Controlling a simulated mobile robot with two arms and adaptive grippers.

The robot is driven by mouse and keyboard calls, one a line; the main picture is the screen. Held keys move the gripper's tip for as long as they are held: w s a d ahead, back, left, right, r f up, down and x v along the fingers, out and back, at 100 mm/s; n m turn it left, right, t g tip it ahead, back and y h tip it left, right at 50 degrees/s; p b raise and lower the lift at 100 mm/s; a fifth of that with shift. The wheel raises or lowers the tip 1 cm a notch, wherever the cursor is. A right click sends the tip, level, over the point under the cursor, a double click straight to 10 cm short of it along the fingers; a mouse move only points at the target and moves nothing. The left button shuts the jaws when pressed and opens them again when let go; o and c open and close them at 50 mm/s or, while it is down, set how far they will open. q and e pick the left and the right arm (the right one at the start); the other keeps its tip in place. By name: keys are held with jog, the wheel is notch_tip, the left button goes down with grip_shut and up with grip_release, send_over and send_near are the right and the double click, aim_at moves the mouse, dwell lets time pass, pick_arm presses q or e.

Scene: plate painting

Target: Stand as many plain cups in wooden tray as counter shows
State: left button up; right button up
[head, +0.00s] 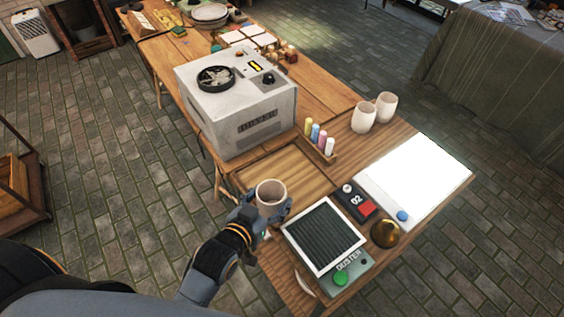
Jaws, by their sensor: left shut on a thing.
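My left gripper (266,209) is shut on a plain beige cup (271,190), held upright with its open mouth up. The cup is over or at the near side of the wooden tray (290,163); I cannot tell whether it touches the tray. The visible part of the tray is bare. Two more plain cups, one (363,117) and another (386,106), stand close together at the table's far right edge. The counter (356,200) is a dark box with a red button and reads 02. My right gripper is not in view.
A large grey machine (235,105) stands behind the tray. A rack of coloured sticks (320,143) is at the tray's far corner. A duster unit (325,240), a brass dome (385,233) and a bright white panel (415,175) fill the right side.

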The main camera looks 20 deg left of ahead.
aim_at(274, 182)
pick_arm(q)
jog(key=shift+m+h, duration=0.5)
jog(key=shift+m, duration=0.1)
jog(key=w+p, duration=0.1)
jog(key=w, duration=0.2)
jog(key=w+p, duration=0.2)
jog(key=w, duration=0.2)
jog(key=shift+d+r, duration=0.1)
jog(key=shift+d, duration=0.1)
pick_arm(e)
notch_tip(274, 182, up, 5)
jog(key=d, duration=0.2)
pick_arm(q)
jog(key=f+b, duration=0.7)
jog(key=shift+w+a, duration=0.15)
jog(key=shift+w, duration=0.05)
jog(key=shift+f, duration=0.1)
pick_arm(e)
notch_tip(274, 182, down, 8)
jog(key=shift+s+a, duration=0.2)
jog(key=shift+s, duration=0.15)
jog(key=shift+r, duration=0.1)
pick_arm(q)
jog(key=shift+f+b, duration=0.4)
jog(key=shift+f, duration=0.15)
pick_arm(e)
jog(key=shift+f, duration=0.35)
